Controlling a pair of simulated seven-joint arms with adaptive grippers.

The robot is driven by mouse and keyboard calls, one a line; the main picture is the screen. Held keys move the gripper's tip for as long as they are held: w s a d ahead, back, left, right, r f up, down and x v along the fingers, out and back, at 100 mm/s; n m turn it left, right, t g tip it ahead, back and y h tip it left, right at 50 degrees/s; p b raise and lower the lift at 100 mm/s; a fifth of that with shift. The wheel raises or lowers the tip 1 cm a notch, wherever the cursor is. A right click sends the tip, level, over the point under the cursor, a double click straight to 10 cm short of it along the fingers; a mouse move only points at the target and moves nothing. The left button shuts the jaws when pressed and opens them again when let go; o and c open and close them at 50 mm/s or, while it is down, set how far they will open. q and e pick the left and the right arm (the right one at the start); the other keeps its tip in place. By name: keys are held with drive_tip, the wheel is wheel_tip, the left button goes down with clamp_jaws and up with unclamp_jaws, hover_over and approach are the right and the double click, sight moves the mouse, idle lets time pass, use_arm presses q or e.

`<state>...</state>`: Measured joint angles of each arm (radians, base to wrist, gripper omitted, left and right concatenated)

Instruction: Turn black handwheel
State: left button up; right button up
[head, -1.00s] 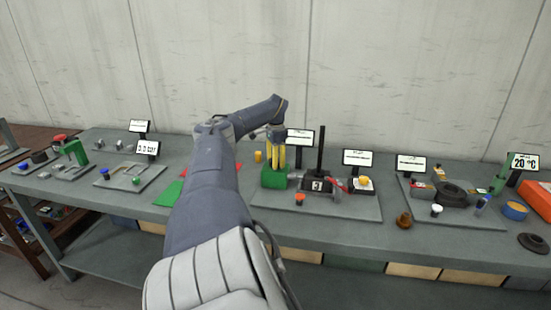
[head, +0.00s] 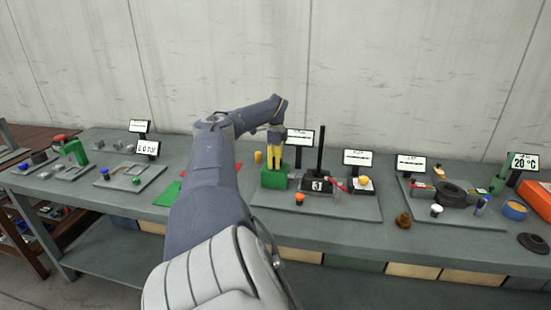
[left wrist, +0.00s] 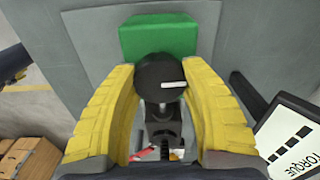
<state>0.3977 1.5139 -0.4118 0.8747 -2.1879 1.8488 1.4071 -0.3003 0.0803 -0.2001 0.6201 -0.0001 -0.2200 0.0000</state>
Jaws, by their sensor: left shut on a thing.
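The black handwheel (left wrist: 160,76) is a round disc with a white mark on its right side, seen in the left wrist view. It lies in front of a green block (left wrist: 165,35), which also shows in the head view (head: 273,179). My left gripper (left wrist: 160,100) has its two yellow fingers on either side of the handwheel and is shut on it. In the head view the left gripper (head: 275,158) points down over the green block, and the handwheel is hidden there. My right gripper is in neither view.
A small display (head: 299,137) stands close behind the gripper; a TORQUE display (left wrist: 292,138) shows in the wrist view. To the right are a tall black post (head: 320,150) and a yellow button (head: 364,181).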

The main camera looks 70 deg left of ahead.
use_arm(q)
drive_tip(key=m, duration=0.6)
drive_tip(key=shift+m, duration=0.3)
drive_tip(key=m, duration=0.6)
drive_tip(key=shift+c, duration=0.2)
drive_tip(key=m, duration=0.6)
drive_tip(key=shift+m, duration=0.3)
drive_tip(key=m, duration=0.5)
drive_tip(key=o, duration=1.3)
